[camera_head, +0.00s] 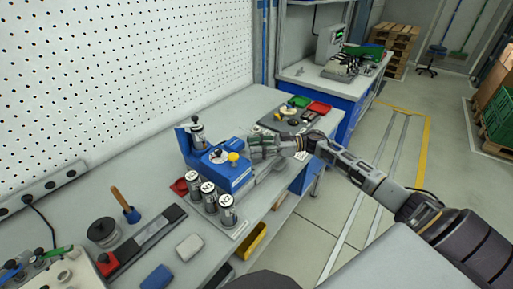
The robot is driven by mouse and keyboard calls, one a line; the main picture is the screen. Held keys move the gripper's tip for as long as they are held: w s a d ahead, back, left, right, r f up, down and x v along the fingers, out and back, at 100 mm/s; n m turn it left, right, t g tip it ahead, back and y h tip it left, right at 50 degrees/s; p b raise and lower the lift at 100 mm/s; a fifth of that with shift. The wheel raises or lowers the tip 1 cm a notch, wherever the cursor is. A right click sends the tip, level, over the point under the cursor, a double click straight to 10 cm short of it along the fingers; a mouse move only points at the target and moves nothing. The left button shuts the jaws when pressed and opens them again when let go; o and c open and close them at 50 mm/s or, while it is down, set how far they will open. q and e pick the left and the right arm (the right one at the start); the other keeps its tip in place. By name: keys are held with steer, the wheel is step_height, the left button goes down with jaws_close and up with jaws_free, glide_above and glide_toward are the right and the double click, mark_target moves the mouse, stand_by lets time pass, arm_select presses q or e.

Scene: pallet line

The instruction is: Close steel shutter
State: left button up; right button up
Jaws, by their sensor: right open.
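I cannot make out a steel shutter in the head view. My right arm comes in from the right across the workbench (130,185). My right gripper (258,147) is open beside a blue bench device (212,166) with a yellow knob (233,157), on the device's far right side. I see nothing held in it, and whether it touches the device cannot be told. My left gripper is not in view.
Several metal cylinders (209,194) stand in front of the blue device. A tray with red and green bins (318,107) is beyond the gripper. A white perforated wall (110,70) backs the bench. The floor (310,240) to the right is mostly clear.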

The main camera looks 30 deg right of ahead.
steer(key=v, duration=1.2)
steer(key=shift+s+d, duration=0.1)
stand_by(0.6)
